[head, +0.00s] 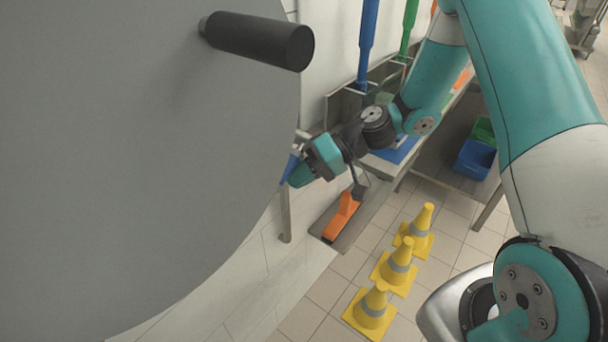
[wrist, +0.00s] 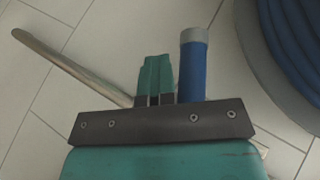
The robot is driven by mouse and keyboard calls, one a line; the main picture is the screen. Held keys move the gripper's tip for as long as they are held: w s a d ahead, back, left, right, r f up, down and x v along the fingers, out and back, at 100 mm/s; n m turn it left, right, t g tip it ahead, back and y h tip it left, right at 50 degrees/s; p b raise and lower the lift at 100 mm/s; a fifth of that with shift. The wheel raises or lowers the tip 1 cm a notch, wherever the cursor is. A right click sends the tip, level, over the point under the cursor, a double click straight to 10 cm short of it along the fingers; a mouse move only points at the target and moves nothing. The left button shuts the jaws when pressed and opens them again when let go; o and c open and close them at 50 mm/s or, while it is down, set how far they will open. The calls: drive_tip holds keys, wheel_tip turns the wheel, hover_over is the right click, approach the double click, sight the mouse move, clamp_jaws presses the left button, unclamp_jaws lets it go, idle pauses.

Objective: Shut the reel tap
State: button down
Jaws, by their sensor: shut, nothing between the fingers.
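The reel is a large grey disc (head: 130,170) filling the left of the head view. At its edge is a small blue lever-like part (head: 289,168), apparently the tap handle. In the wrist view it seems to be the blue cylinder with a grey end (wrist: 193,72); its lower part is hidden behind my gripper's body. My gripper (head: 298,178) is by the wall at the reel's edge. Its teal fingers (wrist: 155,78) are shut and empty, just left of the blue cylinder in the wrist view. I cannot tell whether they touch it.
A black crank handle (head: 258,40) sticks out from the reel. A grey pipe (head: 286,214) runs down the wall. Blue hose (wrist: 292,45) is wound at the wrist view's right.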

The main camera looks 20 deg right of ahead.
sight(292, 170)
drive_tip(key=shift+s+a+r+m+y, duration=0.2)
drive_tip(key=shift+a+r+y, duration=0.15)
drive_tip(key=shift+r, duration=0.25)
drive_tip(key=shift+s+a+r+m+y, duration=0.1)
drive_tip(key=shift+s+a+r+y, duration=0.15)
drive_tip(key=shift+a+r, duration=0.25)
drive_tip(key=shift+w+r+p, duration=0.1)
drive_tip(key=shift+r+p, duration=0.2)
drive_tip(key=shift+d, duration=0.1)
